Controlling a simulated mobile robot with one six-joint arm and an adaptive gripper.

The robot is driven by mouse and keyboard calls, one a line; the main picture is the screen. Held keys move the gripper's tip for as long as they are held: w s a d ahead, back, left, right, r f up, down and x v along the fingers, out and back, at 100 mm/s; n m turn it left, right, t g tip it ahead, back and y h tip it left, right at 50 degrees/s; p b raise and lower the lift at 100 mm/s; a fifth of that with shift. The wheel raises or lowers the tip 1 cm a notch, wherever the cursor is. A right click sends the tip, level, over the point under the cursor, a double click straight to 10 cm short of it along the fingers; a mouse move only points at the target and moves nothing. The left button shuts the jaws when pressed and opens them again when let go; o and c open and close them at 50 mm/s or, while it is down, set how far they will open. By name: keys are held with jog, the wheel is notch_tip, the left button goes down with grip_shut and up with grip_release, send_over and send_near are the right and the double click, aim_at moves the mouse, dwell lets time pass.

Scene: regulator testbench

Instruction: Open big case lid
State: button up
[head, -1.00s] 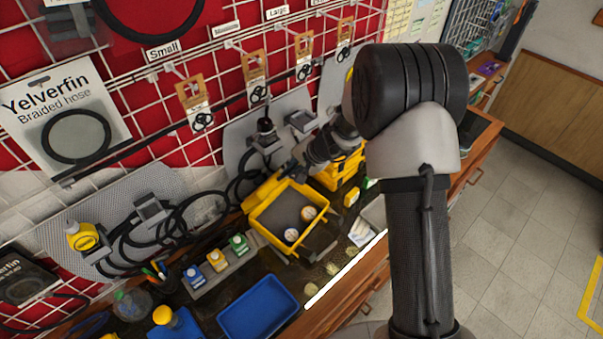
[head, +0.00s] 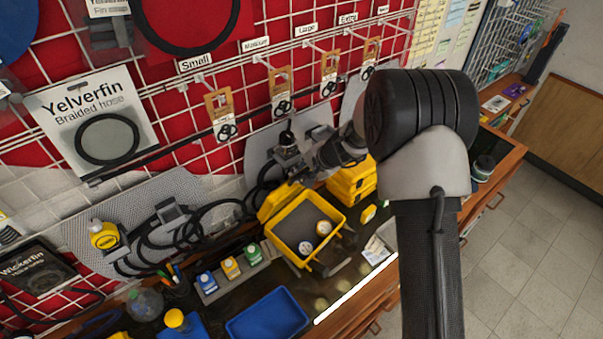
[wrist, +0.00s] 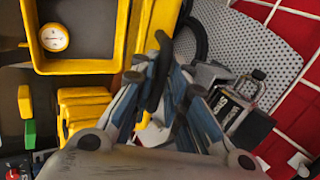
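The big yellow case (head: 297,254) stands on the bench with its grey inside showing and two round gauges in it. Its yellow lid (head: 274,203) is raised along the back left edge. In the wrist view the case rim (wrist: 80,67) is at upper left, with one gauge inside and the yellow lid (wrist: 137,40) beside it. My gripper (wrist: 163,72) is close to the lid, at its right end in the head view. Its fingers have dark tips close together; contact with the lid and the gap between the fingers are unclear.
Stacked yellow cases (head: 352,182) stand right of the big case. A blue tray (head: 267,314) and small coloured boxes (head: 230,268) are at front left. Black hoses and a perforated grey panel (wrist: 245,45) lie behind. Hanging packets (head: 281,95) line the red wall grid.

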jog(key=o, duration=0.3)
jog(key=v, duration=1.2)
dwell(0.3)
